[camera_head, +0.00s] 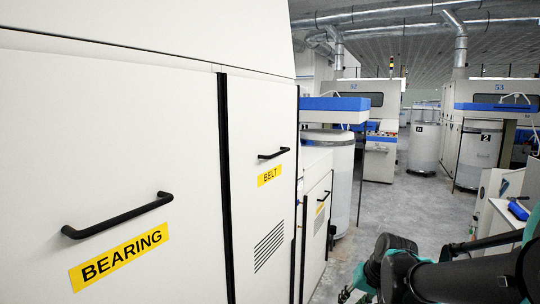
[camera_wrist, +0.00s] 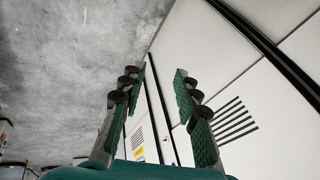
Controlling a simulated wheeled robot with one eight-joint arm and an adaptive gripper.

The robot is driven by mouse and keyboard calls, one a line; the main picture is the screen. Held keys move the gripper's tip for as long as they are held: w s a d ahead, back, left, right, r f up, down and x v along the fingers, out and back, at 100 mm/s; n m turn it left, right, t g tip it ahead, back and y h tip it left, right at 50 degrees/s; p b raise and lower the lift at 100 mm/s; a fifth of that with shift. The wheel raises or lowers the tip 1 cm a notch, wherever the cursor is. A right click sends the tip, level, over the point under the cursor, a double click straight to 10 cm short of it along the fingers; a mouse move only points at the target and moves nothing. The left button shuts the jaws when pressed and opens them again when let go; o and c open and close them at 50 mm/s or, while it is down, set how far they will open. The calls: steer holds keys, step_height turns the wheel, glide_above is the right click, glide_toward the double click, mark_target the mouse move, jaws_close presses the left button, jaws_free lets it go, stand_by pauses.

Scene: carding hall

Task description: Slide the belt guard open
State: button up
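The belt guard (camera_head: 262,200) is a pale panel with a yellow BELT label (camera_head: 269,175), a black bar handle (camera_head: 273,153) above it and slanted vent slots below. It stands flush in line with its neighbour and looks shut. My gripper (camera_wrist: 158,82) is open in the wrist view, its two green-padded fingers apart with nothing between them. Beyond the fingers are pale panels with dark slots (camera_wrist: 235,122); I cannot tell for sure which panel this is. In the head view my gripper is low, partly cut off by the bottom edge, right of the panels and away from the BELT handle.
A panel labelled BEARING (camera_head: 120,257) with a similar black handle (camera_head: 118,216) is nearer on the left. A lower cabinet (camera_head: 316,220) and a tall white can (camera_head: 342,165) stand beyond. The grey floor (camera_head: 388,220) is open along the aisle. A bench (camera_head: 505,213) stands at right.

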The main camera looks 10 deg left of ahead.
steer(key=w+a+r+m+y, duration=0.1)
steer(key=w+a+r+y, duration=0.25)
steer(key=w+r, duration=0.55)
steer(key=w+a+r+m+y, duration=0.1)
steer(key=w+a+r+y, duration=0.25)
steer(key=w+r, duration=0.55)
steer(key=t+y, duration=0.2)
steer(key=y, duration=0.3)
glide_toward(281, 153)
steer(key=shift+m+h, duration=0.3)
steer(key=shift+m, duration=0.1)
steer(key=x, duration=1)
steer(key=shift+w+a+r, duration=0.15)
steer(key=shift+a+r, duration=0.05)
steer(key=shift+a, duration=0.1)
jaws_close()
